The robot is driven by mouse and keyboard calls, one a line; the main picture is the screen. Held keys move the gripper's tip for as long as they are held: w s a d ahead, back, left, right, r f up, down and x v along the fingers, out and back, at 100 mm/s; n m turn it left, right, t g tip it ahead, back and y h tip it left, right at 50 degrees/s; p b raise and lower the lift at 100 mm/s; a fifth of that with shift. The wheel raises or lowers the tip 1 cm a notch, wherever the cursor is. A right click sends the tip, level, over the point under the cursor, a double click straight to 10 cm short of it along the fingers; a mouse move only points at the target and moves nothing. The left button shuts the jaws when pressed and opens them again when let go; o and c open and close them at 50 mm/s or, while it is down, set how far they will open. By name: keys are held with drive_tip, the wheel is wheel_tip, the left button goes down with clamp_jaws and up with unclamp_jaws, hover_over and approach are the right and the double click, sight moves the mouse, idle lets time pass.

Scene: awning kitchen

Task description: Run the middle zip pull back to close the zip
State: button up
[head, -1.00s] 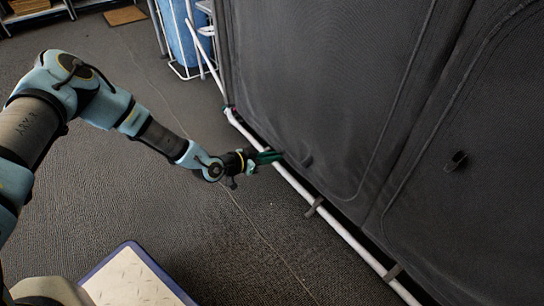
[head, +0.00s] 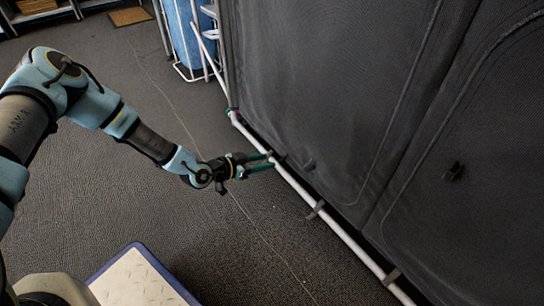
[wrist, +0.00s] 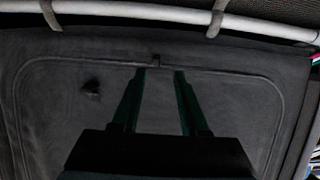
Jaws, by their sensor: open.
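The dark fabric panel (head: 320,80) of the awning has a curved zip seam, which runs along the panel's edge in the wrist view (wrist: 90,62). I cannot tell the remaining gap to the pull. In the head view the pull is too small to make out surely.
A white pole (head: 330,224) runs along the panel's foot, held by dark straps (head: 316,209). A blue container in a white frame (head: 185,35) stands behind. The carpet (head: 80,190) left of the pole is mostly clear.

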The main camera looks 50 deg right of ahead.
drive_tip(key=p+v, duration=0.2)
drive_tip(key=v, duration=0.4)
drive_tip(key=shift+w+a, duration=0.1)
